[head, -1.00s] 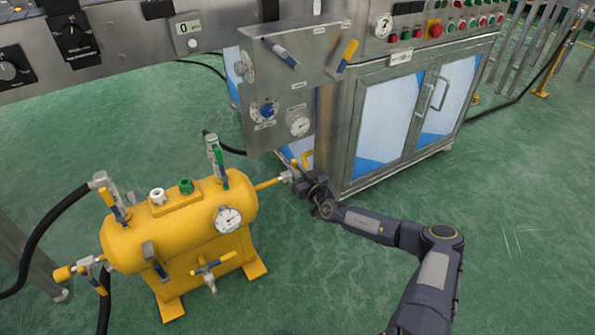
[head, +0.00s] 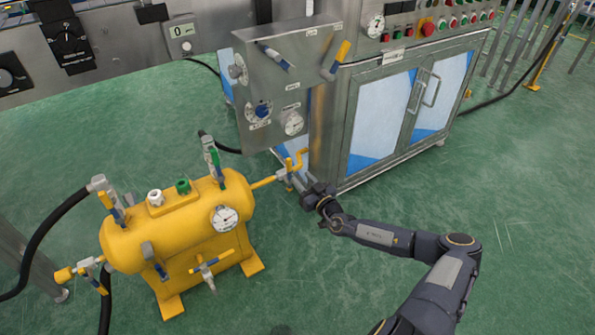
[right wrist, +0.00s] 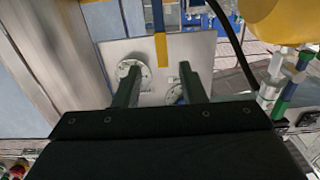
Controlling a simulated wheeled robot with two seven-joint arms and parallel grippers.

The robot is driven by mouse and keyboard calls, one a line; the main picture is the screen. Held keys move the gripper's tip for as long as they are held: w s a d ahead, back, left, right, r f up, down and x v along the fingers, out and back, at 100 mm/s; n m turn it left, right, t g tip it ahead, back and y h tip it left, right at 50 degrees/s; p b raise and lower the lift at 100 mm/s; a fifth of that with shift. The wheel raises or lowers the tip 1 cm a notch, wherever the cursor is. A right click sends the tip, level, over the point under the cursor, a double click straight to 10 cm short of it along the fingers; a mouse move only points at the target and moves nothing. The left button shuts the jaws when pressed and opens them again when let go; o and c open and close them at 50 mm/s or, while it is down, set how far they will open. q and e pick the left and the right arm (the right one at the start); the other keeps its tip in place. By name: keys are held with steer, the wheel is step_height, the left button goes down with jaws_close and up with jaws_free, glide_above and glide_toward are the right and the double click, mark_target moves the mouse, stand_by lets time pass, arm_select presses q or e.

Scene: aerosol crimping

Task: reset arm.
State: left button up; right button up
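My right arm (head: 375,233) reaches in from the lower right of the head view. Its gripper (head: 298,182) is just right of and below the end of the yellow tank's pipe, by the cabinet's lower left corner. In the right wrist view the two fingers of the right gripper (right wrist: 159,70) stand apart with nothing between them, so it is open and empty. Contact with the pipe cannot be made out. My left gripper is not in view.
A yellow tank (head: 180,228) with gauge, valves and hoses stands at left. A steel cabinet (head: 335,140) with blue-and-white doors and a grey valve panel (head: 255,85) stand behind the gripper. Green floor (head: 530,220) at right is clear.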

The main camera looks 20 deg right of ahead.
steer(key=shift+s, duration=0.5)
